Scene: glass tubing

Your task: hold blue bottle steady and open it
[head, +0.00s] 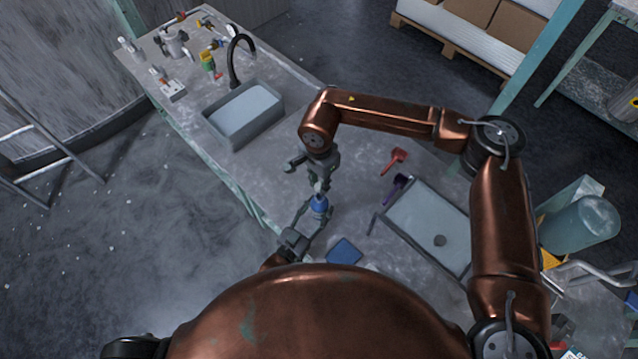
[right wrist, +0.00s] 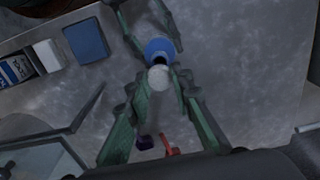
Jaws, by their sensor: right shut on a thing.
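The blue bottle (head: 319,203) stands upright above the grey worktop near its front edge. My left gripper (head: 314,211) comes from the lower left with its fingers around the bottle's sides. In the right wrist view the bottle (right wrist: 160,45) shows between those fingers, with a dark patch at its neck. My right gripper (head: 319,186) points down from above, shut on a pale round cap (right wrist: 159,77). The cap is above the bottle's mouth; whether a gap separates them is hard to tell. The right fingers partly hide the neck in the head view.
A blue flat pad (head: 345,251) lies right of the left gripper. A purple tool (head: 397,188) and a red tool (head: 395,160) lie beyond, beside a grey sink (head: 415,218). A second basin (head: 243,113) is farther back. The worktop around the bottle is mostly clear.

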